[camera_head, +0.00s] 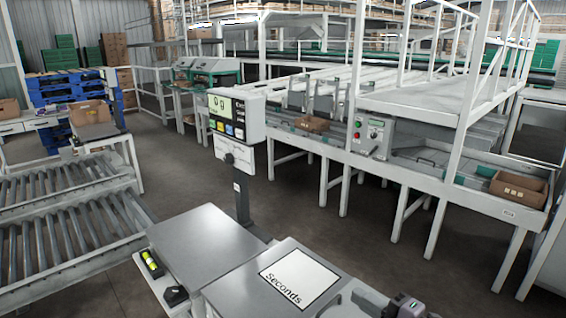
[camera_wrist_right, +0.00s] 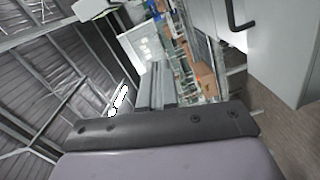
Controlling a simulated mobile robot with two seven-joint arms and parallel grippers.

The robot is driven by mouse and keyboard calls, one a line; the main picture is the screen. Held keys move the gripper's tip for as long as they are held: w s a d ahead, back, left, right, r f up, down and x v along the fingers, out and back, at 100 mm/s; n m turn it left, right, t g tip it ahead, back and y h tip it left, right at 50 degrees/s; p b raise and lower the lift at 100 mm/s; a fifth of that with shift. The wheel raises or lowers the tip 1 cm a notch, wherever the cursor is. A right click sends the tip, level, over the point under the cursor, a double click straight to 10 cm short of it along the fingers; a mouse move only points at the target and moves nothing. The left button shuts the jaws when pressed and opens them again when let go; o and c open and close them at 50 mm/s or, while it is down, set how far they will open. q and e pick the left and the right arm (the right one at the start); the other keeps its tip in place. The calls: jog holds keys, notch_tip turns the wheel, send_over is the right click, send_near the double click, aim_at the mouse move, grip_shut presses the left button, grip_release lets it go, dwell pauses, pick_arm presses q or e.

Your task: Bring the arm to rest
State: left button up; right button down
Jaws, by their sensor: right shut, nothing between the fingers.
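My right gripper (camera_head: 405,304) shows at the bottom edge of the head view, right of the table, with only its dark and grey upper part in the frame. It is shut and holds nothing. In the right wrist view a dark bar and a grey-purple part of my own arm fill the lower part of the picture, and the view is tilted toward the roof. My left gripper is not in view.
A scale plate (camera_head: 206,242) and a board marked "Seconds" (camera_head: 299,279) lie close to the right gripper. A scale display (camera_head: 236,116) stands behind on a post. A roller conveyor (camera_head: 70,235) is at left, a sorting line with a brown box (camera_head: 519,187) at right.

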jog(key=s+f+m+g+h, duration=0.1)
jog(key=s+f+m+h, duration=0.3)
jog(key=s+f+m, duration=0.4)
jog(key=s+d+f+m+g+h, duration=0.1)
jog(key=s+f+m+h, duration=0.3)
jog(key=s+f+m, duration=0.5)
jog(key=s+m+g, duration=0.1)
jog(key=s+m, duration=0.2)
jog(key=s, duration=0.2)
jog(key=shift+d+f+m, duration=0.3)
